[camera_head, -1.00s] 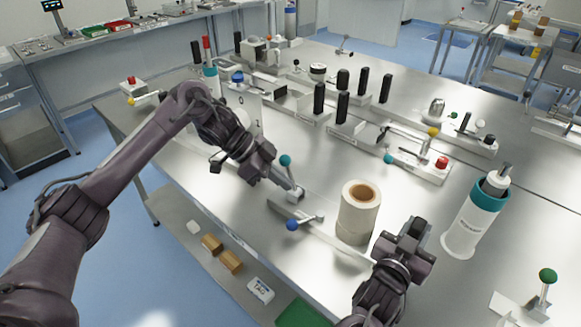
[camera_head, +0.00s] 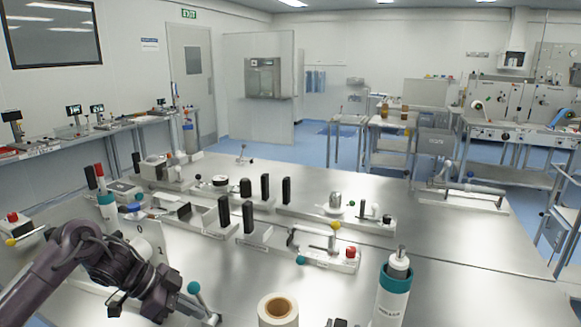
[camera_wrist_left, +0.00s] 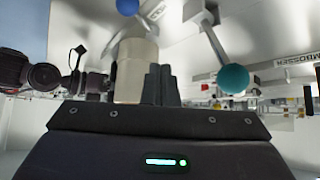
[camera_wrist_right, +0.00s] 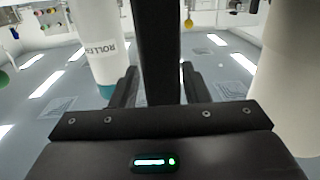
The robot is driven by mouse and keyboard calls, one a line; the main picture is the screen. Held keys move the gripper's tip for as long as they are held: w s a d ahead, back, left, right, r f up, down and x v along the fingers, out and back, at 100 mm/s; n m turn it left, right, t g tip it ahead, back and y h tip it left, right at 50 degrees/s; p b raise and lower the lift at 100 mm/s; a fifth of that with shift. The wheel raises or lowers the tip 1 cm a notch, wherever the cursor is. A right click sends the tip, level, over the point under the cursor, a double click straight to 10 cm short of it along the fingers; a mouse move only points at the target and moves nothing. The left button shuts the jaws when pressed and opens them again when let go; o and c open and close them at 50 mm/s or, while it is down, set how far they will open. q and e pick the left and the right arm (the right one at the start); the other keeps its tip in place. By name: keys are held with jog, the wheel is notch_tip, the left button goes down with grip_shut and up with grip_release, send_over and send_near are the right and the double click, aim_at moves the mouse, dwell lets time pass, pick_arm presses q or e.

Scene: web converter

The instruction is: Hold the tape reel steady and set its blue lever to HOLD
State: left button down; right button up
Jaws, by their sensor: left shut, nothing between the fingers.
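The tape reel (camera_head: 278,310), a cream roll with a brown core, stands at the bottom edge of the head view. It also shows in the left wrist view (camera_wrist_left: 135,72). A blue lever knob (camera_wrist_left: 127,6) shows at the top of that view; it is out of the head view. A teal-knobbed lever (camera_head: 194,288) stands between my left gripper (camera_head: 172,308) and the reel. My left gripper (camera_wrist_left: 161,84) is shut and empty, apart from both knobs. My right gripper (camera_wrist_right: 160,86) has its fingers apart. A dark upright bar (camera_wrist_right: 155,45) shows between them; whether it is held is unclear.
A white roller bottle with teal bands (camera_head: 392,292) stands right of the reel. A fixture with a yellow knob and red button (camera_head: 350,253) lies behind. Black posts (camera_head: 248,218) stand farther back. The right part of the steel table is mostly clear.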

jog(key=shift+o, duration=0.6)
jog(key=shift+r, duration=0.15)
jog(key=shift+a+r, duration=0.1)
jog(key=v, duration=1.2)
